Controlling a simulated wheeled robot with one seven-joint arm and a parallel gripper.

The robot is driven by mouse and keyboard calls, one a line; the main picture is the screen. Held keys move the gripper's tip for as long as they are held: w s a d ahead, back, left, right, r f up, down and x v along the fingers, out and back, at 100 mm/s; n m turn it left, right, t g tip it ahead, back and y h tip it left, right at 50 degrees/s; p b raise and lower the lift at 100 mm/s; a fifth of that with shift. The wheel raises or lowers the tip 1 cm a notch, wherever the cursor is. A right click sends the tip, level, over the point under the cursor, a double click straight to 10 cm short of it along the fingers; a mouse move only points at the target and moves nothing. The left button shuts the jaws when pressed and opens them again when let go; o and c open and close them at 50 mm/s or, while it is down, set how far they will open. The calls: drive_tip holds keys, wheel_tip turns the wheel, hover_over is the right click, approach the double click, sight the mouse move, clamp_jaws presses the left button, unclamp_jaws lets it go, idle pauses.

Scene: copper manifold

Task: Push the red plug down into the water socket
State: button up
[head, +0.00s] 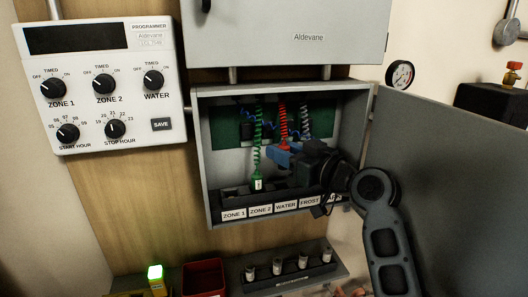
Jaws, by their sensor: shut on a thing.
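The red coiled cord (283,118) hangs from the top of the open grey cabinet and runs down to my gripper (282,152). My gripper reaches in from the right, its blue fingers shut at the cord's lower end. The red plug itself is mostly hidden by the fingers. The WATER label (286,206) is on the cabinet's front strip, below the gripper. The water socket behind it is dark and hidden, so I cannot tell the gap between plug and socket.
A green cord ends in a plug (257,184) standing behind the ZONE 2 label (260,211). A grey cord (304,120) hangs right of the red one. The open cabinet door (440,170) stands at right. A shelf with several small plugs (290,280) lies below.

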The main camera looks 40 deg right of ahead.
drive_tip(key=shift+w+d+f, duration=0.3)
drive_tip(key=shift+d+f, duration=0.1)
drive_tip(key=shift+f, duration=0.3)
drive_tip(key=shift+a+f+b, duration=0.1)
drive_tip(key=shift+f+b, duration=0.9)
drive_tip(key=shift+f, duration=0.4)
drive_tip(key=shift+f+b, duration=1.2)
drive_tip(key=shift+b, duration=0.25)
drive_tip(key=o, duration=1.1)
